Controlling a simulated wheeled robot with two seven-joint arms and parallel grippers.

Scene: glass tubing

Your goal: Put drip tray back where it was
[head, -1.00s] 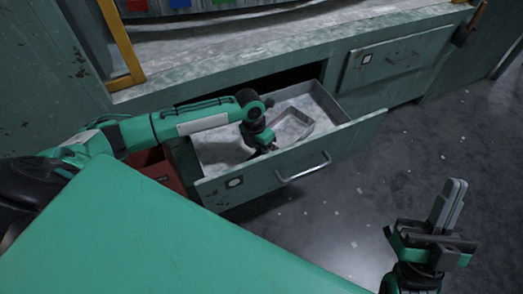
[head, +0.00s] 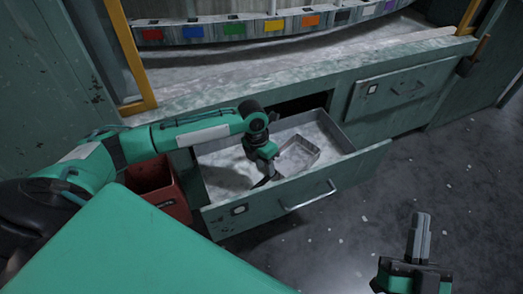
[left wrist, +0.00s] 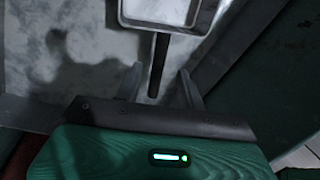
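The drip tray (head: 299,153) looks like a shallow, metal-rimmed rectangular tray lying inside the open drawer (head: 335,180). In the left wrist view its rim (left wrist: 160,27) is at the top, and a dark handle (left wrist: 158,65) points from it toward my gripper. My left gripper (head: 268,179) is low in the drawer, beside the tray's near left end. In the left wrist view my left gripper's fingers (left wrist: 161,75) are open, one on each side of the handle, with gaps showing. My right gripper (head: 420,232) is empty, its fingers together, over the floor at right.
A red bin (head: 160,190) stands left of the drawer, under my left arm. A closed drawer (head: 390,87) is at the right. Above is a worn ledge (head: 300,75) with a row of coloured labels behind it. The floor at right is clear.

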